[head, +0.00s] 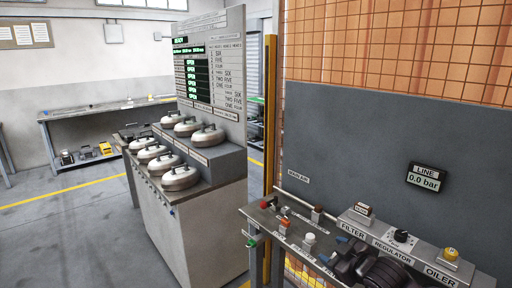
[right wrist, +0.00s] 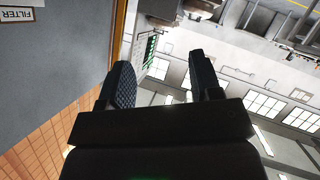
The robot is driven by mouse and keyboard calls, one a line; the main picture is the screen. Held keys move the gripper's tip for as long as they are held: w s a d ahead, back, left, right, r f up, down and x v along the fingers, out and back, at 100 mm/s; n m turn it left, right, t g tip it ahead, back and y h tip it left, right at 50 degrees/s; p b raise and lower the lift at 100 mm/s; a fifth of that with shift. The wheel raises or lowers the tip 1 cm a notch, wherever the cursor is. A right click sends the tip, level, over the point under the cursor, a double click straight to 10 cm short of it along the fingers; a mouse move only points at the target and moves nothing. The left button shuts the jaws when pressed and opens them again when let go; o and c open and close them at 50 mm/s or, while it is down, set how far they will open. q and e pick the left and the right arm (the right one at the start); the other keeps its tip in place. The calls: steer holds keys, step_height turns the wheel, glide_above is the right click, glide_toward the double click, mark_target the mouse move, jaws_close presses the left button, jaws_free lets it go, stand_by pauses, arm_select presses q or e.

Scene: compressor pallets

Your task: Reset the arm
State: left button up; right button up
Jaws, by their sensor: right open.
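My right gripper (head: 342,256) is dark and shows at the bottom of the head view, in front of the bench with the filter, regulator and oiler units. In the right wrist view its two dark fingers (right wrist: 163,78) stand apart with nothing between them. The gripper is open and empty. My left gripper is in neither view.
The bench (head: 258,218) carries small fittings and valves close to my right gripper. A grey panel (head: 350,140) with a line display (head: 427,177) reading 0.0 bar stands behind it. A cabinet (head: 190,225) with several round lidded pots stands left. Floor (head: 70,240) is open farther left.

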steer(key=s+d+f+m+h, duration=0.1)
steer(key=s+d+f+m, duration=0.1)
steer(key=s+f, duration=0.5)
steer(key=s+d+f+m+g+h, duration=0.1)
steer(key=s+f, duration=0.5)
steer(key=s, duration=0.8)
steer(key=s+d+f+m+h, duration=0.3)
steer(key=s+f, duration=0.4)
steer(key=s, duration=0.3)
steer(key=d+m, duration=0.1)
steer(key=m, duration=0.1)
steer(key=shift+s+d+f+m, duration=0.2)
steer(key=shift+s+f+m, duration=0.1)
steer(key=shift+s+m, duration=0.1)
steer(key=shift+w, duration=0.1)
stand_by(0.7)
